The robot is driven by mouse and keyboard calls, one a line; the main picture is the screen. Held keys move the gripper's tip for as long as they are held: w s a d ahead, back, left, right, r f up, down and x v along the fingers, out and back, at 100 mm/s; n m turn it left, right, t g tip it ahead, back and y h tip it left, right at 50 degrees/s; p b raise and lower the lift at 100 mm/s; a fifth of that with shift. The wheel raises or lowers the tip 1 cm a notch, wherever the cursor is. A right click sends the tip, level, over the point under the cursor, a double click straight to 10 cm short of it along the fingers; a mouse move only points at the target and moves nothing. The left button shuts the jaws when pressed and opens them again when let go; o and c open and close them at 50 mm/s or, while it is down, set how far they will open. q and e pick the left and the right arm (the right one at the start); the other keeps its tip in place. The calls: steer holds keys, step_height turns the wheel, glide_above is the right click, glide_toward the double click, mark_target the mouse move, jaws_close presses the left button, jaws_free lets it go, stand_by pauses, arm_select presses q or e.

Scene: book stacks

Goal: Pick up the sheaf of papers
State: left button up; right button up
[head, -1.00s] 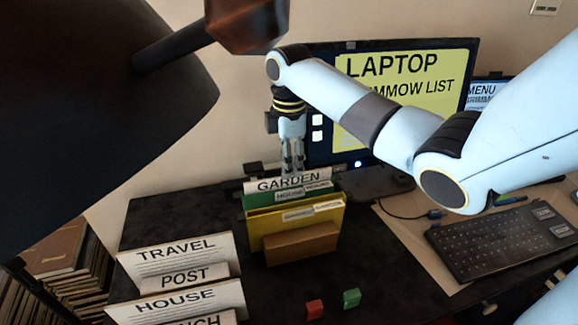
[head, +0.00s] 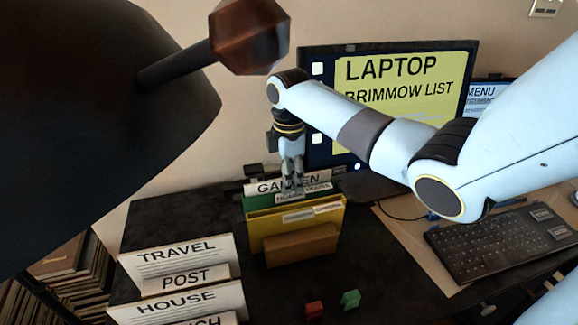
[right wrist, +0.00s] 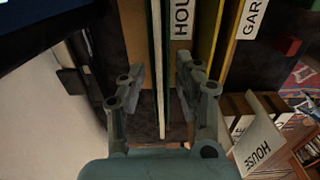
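The sheaf of papers (head: 262,187) is a white upright stack with GARDEN printed on its front. It stands at the back of a file holder, behind a green folder (head: 252,203). My right gripper (head: 291,187) points down over its top edge, covering some letters. In the right wrist view the gripper (right wrist: 160,95) is open. The pale edge of the sheaf (right wrist: 160,75) runs between the fingers, with gaps visible on both sides. My left gripper is not in view.
A yellow folder (head: 262,228) and brown holder front (head: 300,246) stand before the green folder. White TRAVEL and HOUSE papers (head: 190,296) stand front left. Red (head: 314,310) and green (head: 350,299) blocks, a keyboard (head: 500,245) and a monitor (head: 400,90) are right. A large dark shape blocks the upper left.

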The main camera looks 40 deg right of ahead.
steer(key=shift+c, duration=0.2)
jaws_close()
stand_by(0.5)
